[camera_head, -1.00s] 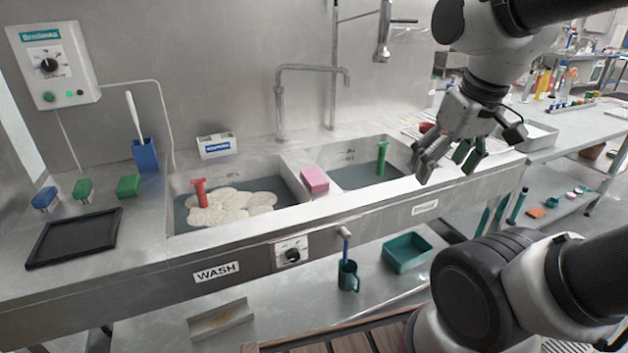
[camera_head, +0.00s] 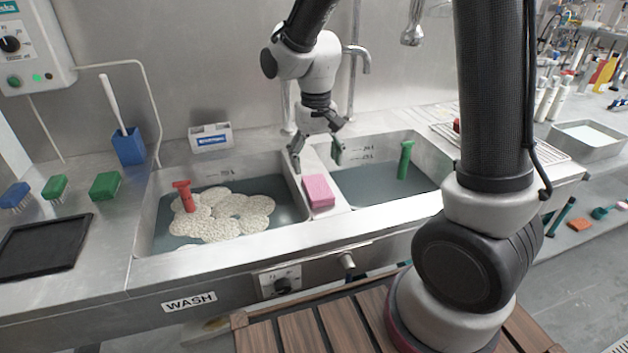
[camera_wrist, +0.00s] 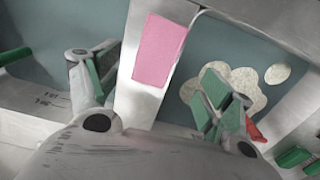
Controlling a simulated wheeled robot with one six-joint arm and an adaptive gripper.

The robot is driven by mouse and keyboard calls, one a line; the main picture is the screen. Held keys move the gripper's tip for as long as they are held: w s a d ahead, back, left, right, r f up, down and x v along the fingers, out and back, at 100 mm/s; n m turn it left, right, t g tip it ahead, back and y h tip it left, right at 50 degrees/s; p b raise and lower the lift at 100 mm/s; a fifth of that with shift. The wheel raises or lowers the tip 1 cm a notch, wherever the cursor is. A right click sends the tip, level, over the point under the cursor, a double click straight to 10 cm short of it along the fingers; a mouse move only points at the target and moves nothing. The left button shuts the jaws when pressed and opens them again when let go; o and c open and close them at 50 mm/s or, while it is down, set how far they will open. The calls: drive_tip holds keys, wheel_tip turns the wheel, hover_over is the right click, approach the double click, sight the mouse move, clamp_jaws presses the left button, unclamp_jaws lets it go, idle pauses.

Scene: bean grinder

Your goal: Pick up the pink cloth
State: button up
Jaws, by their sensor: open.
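The pink cloth (camera_head: 319,190) is a folded block lying on the steel divider between the two sink basins. It also shows in the wrist view (camera_wrist: 160,52), ahead of and between my fingers. My gripper (camera_head: 316,158) is open and empty, just behind and above the cloth, over the divider. In the wrist view my gripper's green-padded fingers (camera_wrist: 155,95) are spread wide, one on each side of the divider. The fingers do not touch the cloth.
The left basin holds foamy water and a red-handled tool (camera_head: 184,196); the right basin holds water and a green-handled tool (camera_head: 405,160). A faucet (camera_head: 362,62) rises behind. Brushes, a blue holder (camera_head: 129,147) and a black tray (camera_head: 42,243) stand at left.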

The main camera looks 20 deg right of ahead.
sight(318, 186)
drive_tip(key=shift+w, duration=0.15)
drive_tip(key=shift+a+f+m, duration=0.1)
drive_tip(key=shift+f+m, duration=0.1)
drive_tip(key=shift+m, duration=0.1)
drive_tip(key=f, duration=0.7)
drive_tip(key=shift+d+f, duration=0.25)
drive_tip(key=shift+d, duration=0.1)
drive_tip(key=shift+c, duration=0.4)
drive_tip(key=c, duration=1)
